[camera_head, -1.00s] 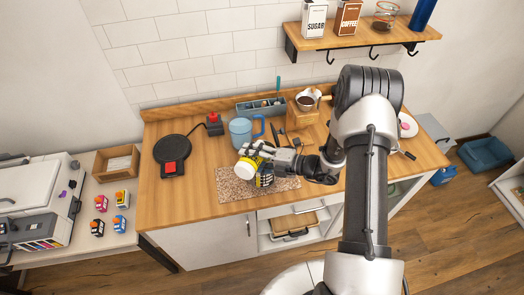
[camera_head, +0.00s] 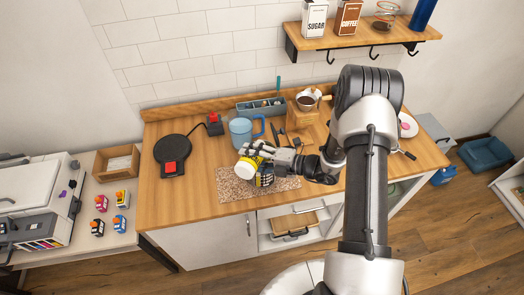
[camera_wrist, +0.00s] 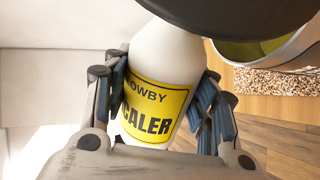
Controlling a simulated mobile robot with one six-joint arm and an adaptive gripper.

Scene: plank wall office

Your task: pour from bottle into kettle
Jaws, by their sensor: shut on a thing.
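My gripper (camera_head: 262,160) is shut on a white bottle with a yellow label (camera_head: 248,164), over the speckled mat. In the head view the bottle looks tilted. In the wrist view the bottle (camera_wrist: 158,110) sits between my fingers (camera_wrist: 158,78), with part of its label reading "SCALER". The blue-grey kettle (camera_head: 240,132), a jug with a handle on its right, stands upright on the wooden counter just behind the bottle. No stream of liquid shows. The bottle's mouth cannot be made out.
The speckled mat (camera_head: 228,188) lies at the counter front. A black round plate with a red switch (camera_head: 171,168) is at left. The wall shelf (camera_head: 350,37) hangs above right.

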